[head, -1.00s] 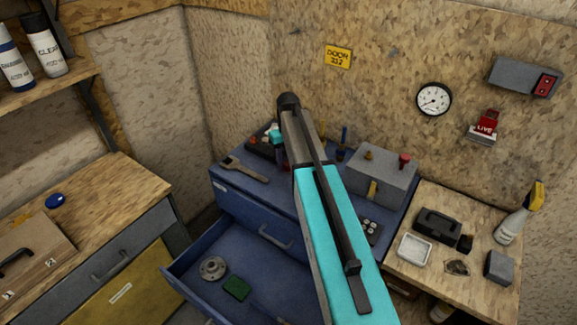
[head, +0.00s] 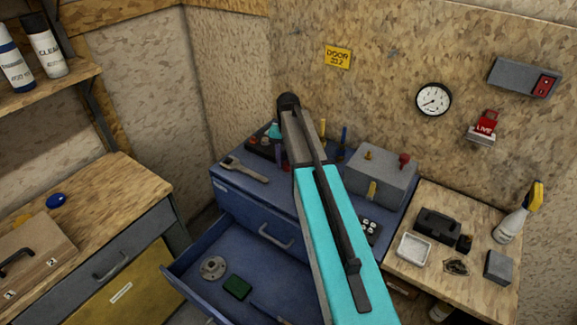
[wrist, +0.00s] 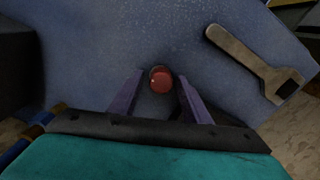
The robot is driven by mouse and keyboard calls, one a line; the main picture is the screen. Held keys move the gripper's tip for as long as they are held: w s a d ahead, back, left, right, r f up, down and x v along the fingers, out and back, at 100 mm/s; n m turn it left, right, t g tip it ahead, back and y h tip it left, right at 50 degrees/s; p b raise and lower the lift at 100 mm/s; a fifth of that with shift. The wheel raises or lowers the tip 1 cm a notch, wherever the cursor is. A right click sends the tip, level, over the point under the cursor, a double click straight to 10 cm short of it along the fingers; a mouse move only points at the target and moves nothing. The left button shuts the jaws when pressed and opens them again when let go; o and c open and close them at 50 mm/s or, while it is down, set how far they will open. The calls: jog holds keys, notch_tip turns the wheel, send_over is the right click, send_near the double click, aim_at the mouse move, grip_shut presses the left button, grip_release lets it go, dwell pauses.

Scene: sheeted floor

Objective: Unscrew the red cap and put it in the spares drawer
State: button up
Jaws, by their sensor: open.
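A red round cap (wrist: 161,80) sits at the blue cabinet top in the wrist view, seen from above with a dark rim around it. My gripper (wrist: 160,76) is open, with one purple finger on each side of the cap and a gap at both sides. In the head view my arm hides most of the gripper and the cap. A second red knob (head: 404,160) stands on the grey box (head: 380,182). The blue drawer (head: 215,244) below is pulled open and holds a grey disc (head: 213,267) and a green block (head: 237,287). I see no label on it.
A wrench (head: 243,169) lies on the cabinet top beside the cap; it also shows in the wrist view (wrist: 252,62). A dark tray (head: 262,147) with small items stands behind. A wooden bench (head: 440,288) with a white dish (head: 413,249) is at right.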

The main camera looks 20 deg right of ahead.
jog(key=shift+m, duration=2.2)
grip_shut()
jog(key=shift+n, duration=2.4)
jog(key=n, duration=0.5)
jog(key=shift+p, duration=0.3)
jog(key=n, duration=0.4)
jog(key=shift+n, duration=2.9)
